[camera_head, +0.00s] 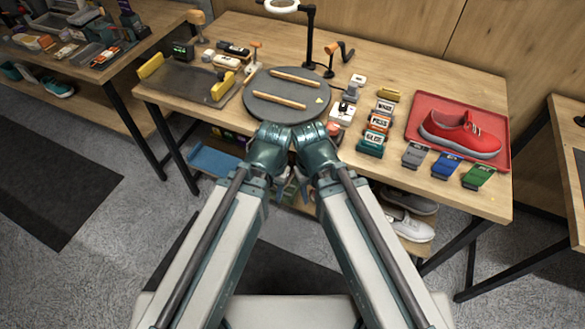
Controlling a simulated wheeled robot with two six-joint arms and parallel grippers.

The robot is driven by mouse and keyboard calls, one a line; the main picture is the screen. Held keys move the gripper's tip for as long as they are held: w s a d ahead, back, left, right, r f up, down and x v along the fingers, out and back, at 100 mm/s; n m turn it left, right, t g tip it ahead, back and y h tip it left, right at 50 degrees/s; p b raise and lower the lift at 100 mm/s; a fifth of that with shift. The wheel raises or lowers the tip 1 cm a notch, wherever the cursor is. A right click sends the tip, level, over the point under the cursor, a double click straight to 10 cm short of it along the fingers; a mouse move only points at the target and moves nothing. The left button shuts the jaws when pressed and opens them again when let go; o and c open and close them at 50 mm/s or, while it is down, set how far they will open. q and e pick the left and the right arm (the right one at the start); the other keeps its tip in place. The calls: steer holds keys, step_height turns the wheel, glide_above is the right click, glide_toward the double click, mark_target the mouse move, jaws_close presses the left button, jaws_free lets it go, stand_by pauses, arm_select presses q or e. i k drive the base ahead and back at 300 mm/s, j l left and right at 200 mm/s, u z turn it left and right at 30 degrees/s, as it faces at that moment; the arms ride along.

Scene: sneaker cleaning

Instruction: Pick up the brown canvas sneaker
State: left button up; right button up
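No brown canvas sneaker can be made out in the head view. A red sneaker (461,133) sits on a red tray (413,130) at the right of the workbench. A white-grey sneaker (409,228) and a darker grey shoe (412,201) are on the shelf below. Both my arms reach forward to the bench's front edge, their wrists close together. My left gripper (282,186) and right gripper (303,186) are mostly hidden between and behind the arm links, below the bench top. I cannot see whether their fingers are open.
A dark round turntable (259,105) with two wooden bars is at the bench centre. A grey tray (184,90) with yellow blocks is at left. Labelled boxes (378,122) and coloured blocks (446,165) stand at right. A ring lamp (309,35) rises behind. Another bench (115,75) is at left.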

mark_target(289, 162)
steer(key=j+z, duration=0.1)
steer(key=z, duration=0.25)
steer(key=j+z, duration=0.1)
steer(key=z, duration=0.25)
steer(key=j+z, duration=0.15)
steer(key=z, duration=0.25)
steer(key=j+z, duration=0.25)
steer(key=j, duration=0.2)
steer(key=j+z, duration=0.25)
steer(key=j, duration=0.2)
steer(key=k+j+z, duration=0.2)
steer(key=j, duration=0.2)
steer(key=k+j, duration=0.1)
steer(key=j, duration=0.35)
steer(key=k+j, duration=0.1)
steer(key=j, duration=0.3)
steer(key=z, duration=0.05)
